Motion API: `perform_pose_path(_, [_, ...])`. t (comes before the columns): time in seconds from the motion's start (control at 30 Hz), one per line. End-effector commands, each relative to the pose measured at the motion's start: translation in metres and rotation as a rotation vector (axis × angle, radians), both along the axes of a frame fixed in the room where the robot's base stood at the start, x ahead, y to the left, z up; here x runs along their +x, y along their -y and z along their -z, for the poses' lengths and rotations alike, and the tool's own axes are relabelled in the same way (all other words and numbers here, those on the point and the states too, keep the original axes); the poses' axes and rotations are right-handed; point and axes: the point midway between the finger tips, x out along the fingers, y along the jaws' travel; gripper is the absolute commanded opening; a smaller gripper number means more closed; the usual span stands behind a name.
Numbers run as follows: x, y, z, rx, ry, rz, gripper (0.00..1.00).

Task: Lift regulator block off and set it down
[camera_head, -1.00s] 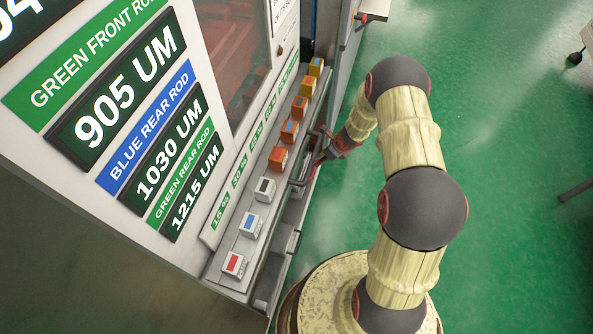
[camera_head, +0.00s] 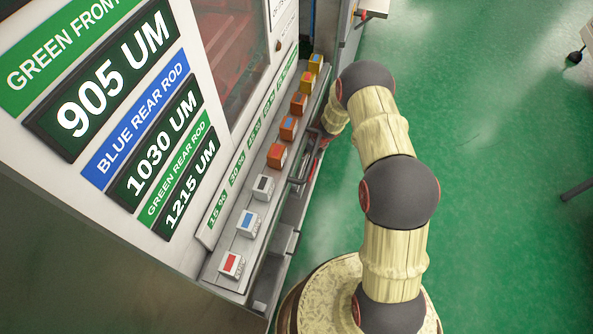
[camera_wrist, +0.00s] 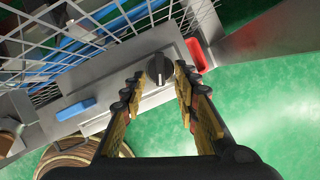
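A grey metal block with a black knob (camera_wrist: 160,68), which looks like the regulator block, shows in the wrist view. A blue handle (camera_wrist: 75,109) is to its left and a red handle (camera_wrist: 197,56) to its right. My gripper (camera_wrist: 157,78) is open, with one finger on each side of the knob. A gap shows between the knob and the fingers; I cannot tell whether either touches the block. In the head view my arm's end is low beside the machine's front ledge, and the block cannot be made out there.
A row of small red, blue, black, orange and yellow units, such as the red-topped one (camera_head: 231,264), stands on the machine ledge. A wire rack (camera_wrist: 95,40) lies behind the block in the wrist view. Green floor (camera_head: 480,200) is open to the right.

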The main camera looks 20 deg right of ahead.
Motion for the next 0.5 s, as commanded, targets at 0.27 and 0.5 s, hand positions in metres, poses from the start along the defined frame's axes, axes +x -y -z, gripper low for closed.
perform_pose_path(0.27, [0.001,0.0001,-0.0008,0.0,0.001,0.0,0.26])
perform_pose_path(0.5, [0.0008,0.0001,-0.0007,0.0,0.001,0.0,0.13])
